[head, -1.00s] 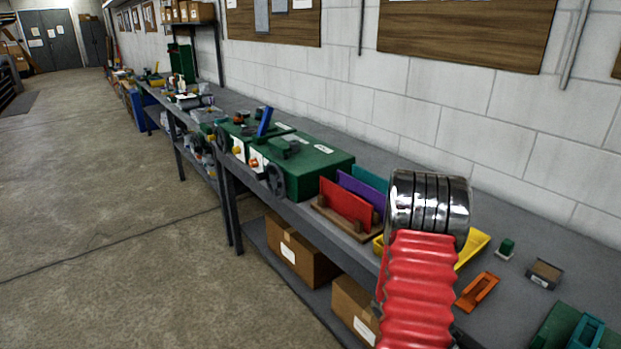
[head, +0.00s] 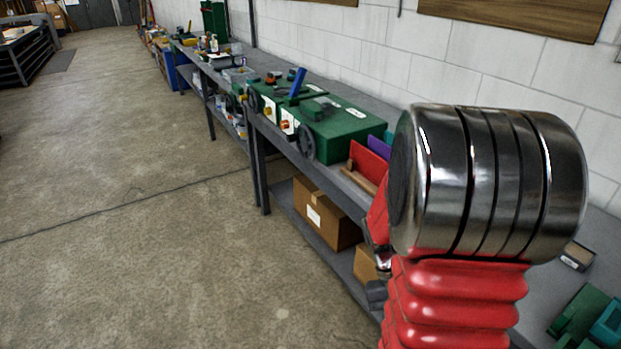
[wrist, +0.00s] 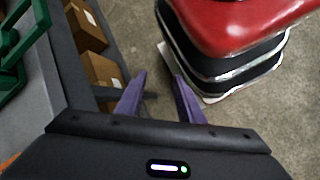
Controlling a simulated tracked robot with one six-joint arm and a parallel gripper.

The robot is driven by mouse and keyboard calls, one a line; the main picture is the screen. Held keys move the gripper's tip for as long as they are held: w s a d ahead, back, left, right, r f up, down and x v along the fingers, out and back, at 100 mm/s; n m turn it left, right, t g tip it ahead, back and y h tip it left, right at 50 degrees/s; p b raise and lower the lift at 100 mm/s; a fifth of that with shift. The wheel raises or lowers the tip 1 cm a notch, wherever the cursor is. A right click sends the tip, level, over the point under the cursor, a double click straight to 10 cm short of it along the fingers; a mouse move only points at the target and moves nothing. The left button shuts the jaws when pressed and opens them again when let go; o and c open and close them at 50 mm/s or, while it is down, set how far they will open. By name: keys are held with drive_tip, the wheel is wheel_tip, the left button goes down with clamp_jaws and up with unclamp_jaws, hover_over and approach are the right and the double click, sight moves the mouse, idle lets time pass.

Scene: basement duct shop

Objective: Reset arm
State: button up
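My arm, with its red ribbed sleeve and shiny metal joint, stands large at the right of the head view, in front of the workbench (head: 400,97). My gripper (wrist: 160,76) shows in the wrist view with two purple fingers spread apart and nothing between them. It points down beside the bench edge, over the floor.
A green machine box (head: 345,125) and red (head: 369,161) and purple (head: 379,146) panels stand on the bench. Cardboard boxes (head: 325,213) sit on its lower shelf and also show in the wrist view (wrist: 102,75). The concrete floor (head: 130,250) to the left is clear.

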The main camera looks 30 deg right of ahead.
drive_tip(key=w+a+r+n+t+h, duration=0.1)
drive_tip(key=w+a+r+n+t, duration=0.3)
drive_tip(key=w+a+r+t, duration=0.45)
drive_tip(key=w+a+r+n+t, duration=0.3)
drive_tip(key=a+r+t, duration=0.1)
drive_tip(key=a+r, duration=0.6)
drive_tip(key=a, duration=0.3)
drive_tip(key=shift+w+a+r+n+y, duration=0.15)
drive_tip(key=shift+a+r+n+y, duration=0.1)
drive_tip(key=shift+a+n+y, duration=0.15)
